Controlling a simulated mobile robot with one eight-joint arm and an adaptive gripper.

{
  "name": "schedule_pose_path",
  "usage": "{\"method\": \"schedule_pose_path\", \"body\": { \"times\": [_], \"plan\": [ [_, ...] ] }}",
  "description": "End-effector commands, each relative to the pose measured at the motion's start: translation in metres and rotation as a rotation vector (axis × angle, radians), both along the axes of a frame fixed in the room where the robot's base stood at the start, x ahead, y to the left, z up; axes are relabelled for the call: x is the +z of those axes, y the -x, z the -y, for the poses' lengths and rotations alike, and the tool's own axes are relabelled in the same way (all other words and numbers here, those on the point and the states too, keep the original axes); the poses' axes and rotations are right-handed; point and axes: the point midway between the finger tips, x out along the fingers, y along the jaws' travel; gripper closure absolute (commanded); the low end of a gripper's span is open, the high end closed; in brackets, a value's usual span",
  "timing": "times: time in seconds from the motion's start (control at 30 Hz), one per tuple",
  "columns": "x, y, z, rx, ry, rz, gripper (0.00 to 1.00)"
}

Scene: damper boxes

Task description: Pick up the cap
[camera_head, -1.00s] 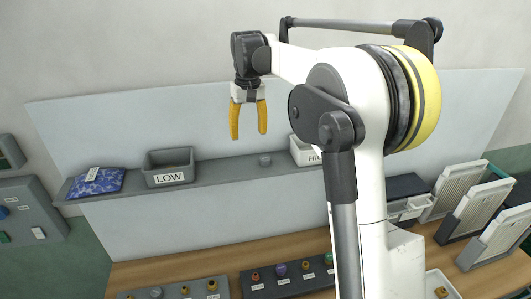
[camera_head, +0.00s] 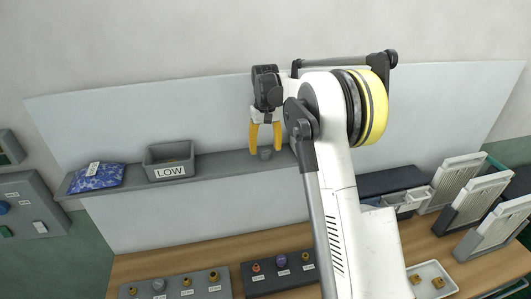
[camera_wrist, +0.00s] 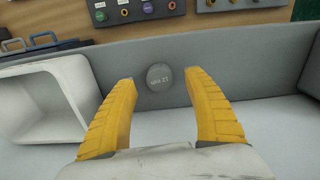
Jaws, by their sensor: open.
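The cap (camera_wrist: 159,76) is a small grey round piece with lettering on its top. It sits on the grey shelf (camera_wrist: 235,60), and in the head view the cap (camera_head: 265,153) stands right of the LOW bin. My gripper (camera_wrist: 160,88) is open, with its yellow fingers spread on either side of the cap in the wrist view. In the head view my gripper (camera_head: 265,150) hangs over the shelf, its fingertips close to the cap. Nothing is between the fingers that I can see as gripped.
A white bin (camera_wrist: 50,100) stands left of the cap in the wrist view. The grey LOW bin (camera_head: 170,162) and a blue bag (camera_head: 97,178) are on the shelf. Knob panels (camera_head: 175,287) and a white tray (camera_head: 432,280) are on the wooden bench below.

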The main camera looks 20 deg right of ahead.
Motion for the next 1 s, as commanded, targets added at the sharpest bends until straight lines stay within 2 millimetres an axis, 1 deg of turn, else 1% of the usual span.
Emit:
{"method": "schedule_pose_path", "body": {
  "times": [0.1, 0.17, 0.4, 0.47, 0.5, 0.53, 0.57, 0.67, 0.7, 1.0],
  "plan": [
    [-0.015, 0.000, 0.000, 0.000, 0.000, 0.000, 0.40],
    [-0.020, 0.000, 0.000, 0.000, 0.000, 0.000, 0.40],
    [-0.023, 0.000, 0.000, 0.000, 0.000, 0.000, 0.40],
    [-0.023, 0.000, 0.000, 0.000, 0.000, 0.000, 0.57],
    [-0.022, 0.000, 0.000, 0.000, 0.000, 0.000, 0.69],
    [-0.022, 0.000, 0.000, 0.000, 0.000, 0.000, 0.78],
    [-0.022, 0.000, 0.000, 0.000, 0.000, 0.000, 0.85],
    [-0.022, 0.000, 0.000, 0.000, 0.000, 0.000, 0.85],
    [-0.022, 0.000, 0.000, 0.000, 0.000, 0.000, 0.89],
    [-0.019, 0.000, 0.000, 0.000, 0.000, 0.000, 0.89]
  ]
}}
